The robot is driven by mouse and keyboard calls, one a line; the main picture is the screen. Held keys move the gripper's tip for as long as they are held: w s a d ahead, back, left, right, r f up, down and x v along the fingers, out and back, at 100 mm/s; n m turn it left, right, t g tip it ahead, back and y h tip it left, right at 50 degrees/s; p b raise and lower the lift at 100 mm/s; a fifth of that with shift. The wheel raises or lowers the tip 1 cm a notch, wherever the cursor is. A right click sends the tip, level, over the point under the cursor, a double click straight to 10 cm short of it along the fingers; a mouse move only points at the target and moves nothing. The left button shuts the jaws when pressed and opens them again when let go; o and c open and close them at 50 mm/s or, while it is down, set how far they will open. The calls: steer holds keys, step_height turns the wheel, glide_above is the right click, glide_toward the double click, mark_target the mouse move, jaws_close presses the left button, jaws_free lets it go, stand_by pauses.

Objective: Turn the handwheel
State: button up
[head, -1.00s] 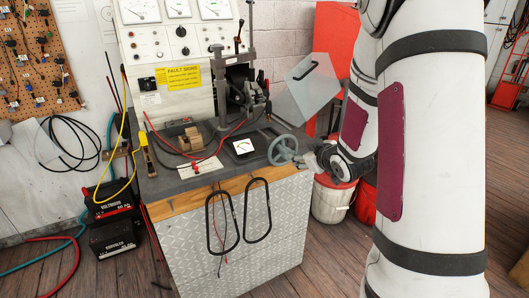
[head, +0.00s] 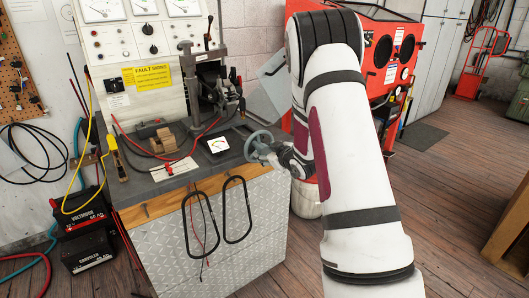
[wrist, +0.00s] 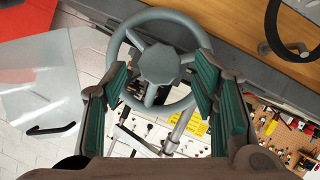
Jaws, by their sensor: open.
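The grey handwheel (head: 258,146) is at the right front corner of the test bench. In the wrist view the handwheel (wrist: 160,62) shows its round rim, spokes and lobed hub, with a shaft running down to the right. My gripper (wrist: 160,85) is open, with one green-padded finger on each side of the wheel. The finger pads overlap the left and right of the rim in the picture; I cannot tell whether they touch it. In the head view my gripper (head: 275,155) is small and partly hidden by my arm, right beside the wheel.
The bench (head: 160,188) carries a small meter (head: 218,144), cables and a clamp stand. Two black belts (head: 236,210) hang on its front. A clear shield (wrist: 40,90) is beside the wheel. A red cabinet (head: 385,50) stands behind.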

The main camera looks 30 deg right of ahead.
steer(key=shift+x, duration=1.45)
steer(key=c, duration=1.2)
steer(key=shift+o, duration=0.2)
steer(key=m+y+p, duration=0.1)
steer(key=p, duration=0.1)
steer(key=m+y+p, duration=0.1)
steer(key=m+p, duration=0.1)
steer(key=shift+s+d+r, duration=0.1)
steer(key=shift+s+d, duration=0.05)
steer(key=shift+m+y+p, duration=1.25)
steer(key=shift+m+y, duration=0.15)
steer(key=shift+m, duration=0.4)
